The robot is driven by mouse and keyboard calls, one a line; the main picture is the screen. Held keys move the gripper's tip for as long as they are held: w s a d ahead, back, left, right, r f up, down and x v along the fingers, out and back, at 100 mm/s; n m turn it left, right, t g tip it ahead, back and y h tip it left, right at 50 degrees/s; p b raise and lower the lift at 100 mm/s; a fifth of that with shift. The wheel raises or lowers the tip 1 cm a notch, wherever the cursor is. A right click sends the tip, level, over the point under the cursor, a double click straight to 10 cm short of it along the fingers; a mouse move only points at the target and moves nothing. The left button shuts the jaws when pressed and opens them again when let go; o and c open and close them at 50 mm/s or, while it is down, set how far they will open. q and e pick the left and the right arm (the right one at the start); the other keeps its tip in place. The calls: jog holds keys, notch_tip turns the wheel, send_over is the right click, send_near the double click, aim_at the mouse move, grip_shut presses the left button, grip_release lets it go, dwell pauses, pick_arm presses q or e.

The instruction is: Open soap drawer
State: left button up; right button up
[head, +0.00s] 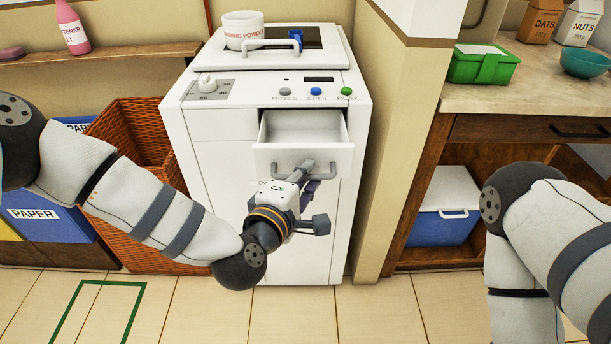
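The soap drawer (306,129) is a white, empty-looking tray in the upper front of the white washing machine (219,154), and it stands pulled out. Its grey bar handle (334,171) is on the drawer front. My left gripper (313,197) is in front of the machine, just below the drawer front. Its two fingers are spread apart, with the upper finger overlapping the handle in the picture. I cannot tell whether it touches the handle. Nothing shows held between the fingers. My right gripper is out of view; only the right arm shows at the right edge.
A wicker basket (133,132) stands left of the machine. A wall end (399,130) and a counter (470,98) lie to the right. The tiled floor in front is clear.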

pick_arm(q)
jog(key=v, duration=1.2)
jog(key=s+a+f+m+g+y+p, duration=0.15)
jog(key=s+f+m+g, duration=0.3)
jog(key=s+f, duration=0.45)
jog(key=s+a+f+m+g, duration=0.3)
jog(key=s+f+m+g, duration=0.15)
jog(key=s+f, duration=0.4)
jog(key=s+a+f+m+g+y, duration=0.1)
jog(key=s+a+m+g+y, duration=0.1)
jog(key=s+a+g, duration=0.2)
jog(key=s+a+f+m+g+y+p, duration=0.1)
jog(key=s+a+f+m+g+y, duration=0.1)
jog(key=s+a, duration=0.8)
jog(key=s+m+g, duration=0.1)
jog(key=s+g, duration=0.1)
jog(key=s, duration=0.2)
jog(key=shift+y, duration=0.35)
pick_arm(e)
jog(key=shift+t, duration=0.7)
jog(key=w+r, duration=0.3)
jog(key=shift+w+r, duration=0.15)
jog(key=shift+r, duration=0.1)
